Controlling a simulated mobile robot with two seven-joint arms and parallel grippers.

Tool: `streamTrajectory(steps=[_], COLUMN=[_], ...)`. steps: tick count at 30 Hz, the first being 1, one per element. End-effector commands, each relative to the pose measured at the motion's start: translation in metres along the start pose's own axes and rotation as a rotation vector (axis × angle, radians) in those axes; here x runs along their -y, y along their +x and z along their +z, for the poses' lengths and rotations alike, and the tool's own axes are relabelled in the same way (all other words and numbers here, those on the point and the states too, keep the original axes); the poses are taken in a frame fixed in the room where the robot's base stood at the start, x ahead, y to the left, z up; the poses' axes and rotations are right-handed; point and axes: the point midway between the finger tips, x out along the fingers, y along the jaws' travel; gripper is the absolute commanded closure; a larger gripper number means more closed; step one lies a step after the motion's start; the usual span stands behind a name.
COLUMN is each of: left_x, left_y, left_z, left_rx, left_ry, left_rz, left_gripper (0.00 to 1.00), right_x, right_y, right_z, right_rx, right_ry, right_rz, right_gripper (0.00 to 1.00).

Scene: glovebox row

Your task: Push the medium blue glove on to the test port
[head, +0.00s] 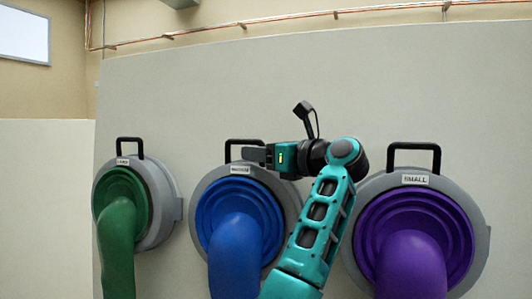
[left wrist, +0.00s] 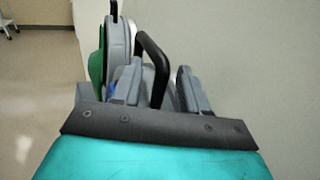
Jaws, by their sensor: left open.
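The medium blue glove (head: 238,228) hangs from a round grey port ring (head: 288,200) in the middle of the wall, with a small label above the glove. A black handle (head: 228,150) stands on top of that ring. My left gripper (head: 250,154) is at this handle, with its fingers open. In the left wrist view the black handle (left wrist: 153,62) rises between the two grey fingers, and I cannot tell whether they touch it. Most of the blue glove is hidden there. My right gripper is not in view. I cannot make out which thing is the test port.
A green glove (head: 118,235) on its own grey ring is at the left. A purple glove (head: 410,255) on a ring labelled SMALL is at the right; my left arm passes between it and the blue glove. The pale wall panel (head: 230,85) above is clear.

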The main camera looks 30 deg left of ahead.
Motion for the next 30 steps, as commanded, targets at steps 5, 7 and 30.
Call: streamTrajectory(steps=[5, 7, 30], left_x=[0.0001, 0.0001, 0.0002], left_y=[-0.0002, -0.0003, -0.0006], left_z=[-0.0002, -0.0002, 0.0000], left_rx=[0.000, 0.000, 0.000], left_ry=[0.000, 0.000, 0.002], left_rz=[0.000, 0.000, 0.000], left_gripper=[0.63, 0.69, 0.86], right_x=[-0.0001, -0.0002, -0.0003], right_y=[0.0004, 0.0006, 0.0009], right_z=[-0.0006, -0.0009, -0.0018], right_rx=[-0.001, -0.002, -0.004], right_ry=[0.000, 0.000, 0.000], right_rz=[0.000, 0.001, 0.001], right_gripper=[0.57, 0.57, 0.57])
